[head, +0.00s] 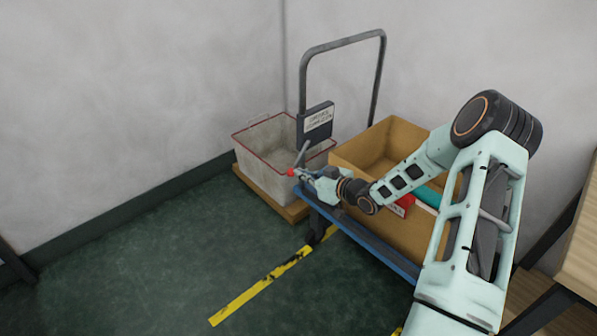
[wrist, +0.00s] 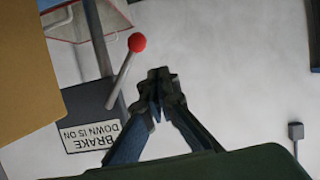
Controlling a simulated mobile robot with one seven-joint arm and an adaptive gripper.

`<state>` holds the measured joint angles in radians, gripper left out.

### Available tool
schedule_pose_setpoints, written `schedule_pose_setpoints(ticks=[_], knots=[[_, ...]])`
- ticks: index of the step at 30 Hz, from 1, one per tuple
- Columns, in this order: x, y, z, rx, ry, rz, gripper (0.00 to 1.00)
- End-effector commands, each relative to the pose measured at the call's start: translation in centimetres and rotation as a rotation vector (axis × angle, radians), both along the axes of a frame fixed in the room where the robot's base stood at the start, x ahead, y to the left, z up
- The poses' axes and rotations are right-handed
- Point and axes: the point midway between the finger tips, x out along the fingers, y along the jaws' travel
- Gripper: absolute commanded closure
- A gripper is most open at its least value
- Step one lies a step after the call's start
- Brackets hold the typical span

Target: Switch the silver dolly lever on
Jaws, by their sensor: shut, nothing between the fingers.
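The silver lever (head: 302,154) has a red ball knob (head: 291,172) and comes off a dark box (head: 315,122) on the dolly's handle frame. In the head view it slants down and left from the box to its knob. In the wrist view, the lever (wrist: 122,78) and knob (wrist: 137,42) are left of my gripper (wrist: 160,78). The box's label reads "BRAKE DOWN IS ON" (wrist: 92,137), upside down there. My gripper (head: 304,176) is shut and empty, close beside the knob. A gap shows between fingers and lever in the wrist view.
The blue dolly deck (head: 372,240) carries an open cardboard box (head: 372,150) with red and teal items, under my arm. A white wire-rimmed basket (head: 262,145) stands behind on a wooden base. The floor at left is clear, with a yellow stripe (head: 262,284).

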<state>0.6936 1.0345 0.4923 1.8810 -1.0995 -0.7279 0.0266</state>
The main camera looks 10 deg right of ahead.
Motion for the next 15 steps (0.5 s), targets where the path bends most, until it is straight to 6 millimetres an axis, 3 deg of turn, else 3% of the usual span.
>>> schedule_pose_setpoints(ticks=[7, 15], knots=[[-4.3, -2.1, 1.9, -0.001, -0.001, -0.001, 1.0], [-5.9, -2.9, 2.2, 0.0, -0.002, 0.0, 1.0]])
